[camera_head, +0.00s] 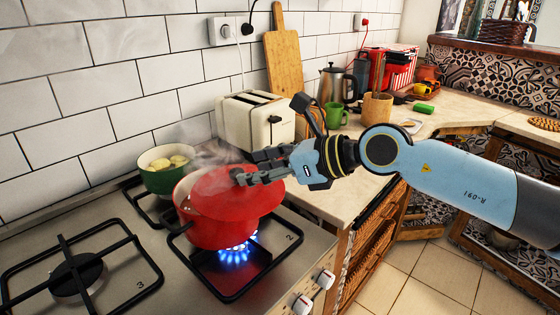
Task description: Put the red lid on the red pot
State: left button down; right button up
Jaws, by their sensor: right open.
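The red pot (215,234) stands on a lit burner at the front right of the stove. The red lid (245,203) lies over most of the pot's top, shifted to the right. A pale strip of the pot's inside shows at the left, and steam rises there. My right gripper (246,169) is open, with its dark fingers just above the lid's far part. I cannot tell whether the fingers touch the lid or its knob, which is hidden. My left gripper is not in view.
A green pot (166,178) with yellowish food stands behind the red pot. A toaster (256,122), a green mug (335,117) and a kettle (331,83) stand on the counter. The front left burner (79,278) is empty. Blue flame (233,256) burns under the red pot.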

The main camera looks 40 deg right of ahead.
jog(key=shift+p+v, duration=0.95)
jog(key=shift+v, duration=1.8)
jog(key=shift+a+r, duration=0.1)
